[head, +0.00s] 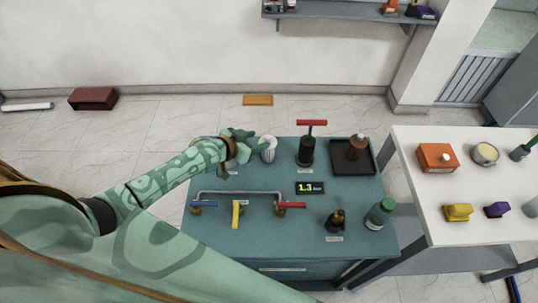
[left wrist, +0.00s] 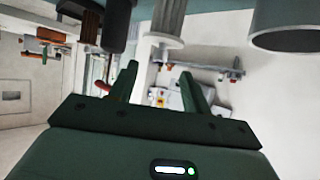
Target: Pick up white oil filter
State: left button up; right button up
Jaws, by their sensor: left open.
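The white oil filter (head: 269,149), a ribbed white cylinder, stands near the back edge of the teal table. My left gripper (head: 246,137) is open and empty, just to the left of the filter in the head view. In the left wrist view, which looks upside down, the two green fingers (left wrist: 160,85) are spread apart. The ribbed filter (left wrist: 168,18) appears beyond the fingertips there, with a visible gap. My right gripper is in neither view.
A black pump with a red handle (head: 307,148) stands right of the filter. A black tray (head: 339,166) holds a brown bottle. A grey pipe with valves (head: 240,192) lies in front. A grey cylinder (left wrist: 288,28) shows beside the filter. A white table (head: 416,143) adjoins at right.

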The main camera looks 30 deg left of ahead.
aim_at(266, 139)
pick_arm(q)
jog(key=b+x, duration=0.1)
jog(key=x, duration=0.2)
jog(key=shift+f, duration=0.15)
jog(key=shift+w, duration=0.15)
jog(key=b+x, duration=0.4)
jog(key=shift+w+d+f, duration=0.1)
jog(key=shift+f, duration=0.3)
jog(key=shift+w+b, duration=0.25)
jog(key=shift+b, duration=0.05)
jog(key=shift+s+r, duration=0.1)
jog(key=shift+r, duration=0.05)
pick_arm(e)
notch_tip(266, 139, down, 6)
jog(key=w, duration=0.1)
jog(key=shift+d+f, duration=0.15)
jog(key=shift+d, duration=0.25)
pick_arm(q)
jog(key=shift+s, duration=0.1)
grip_shut()
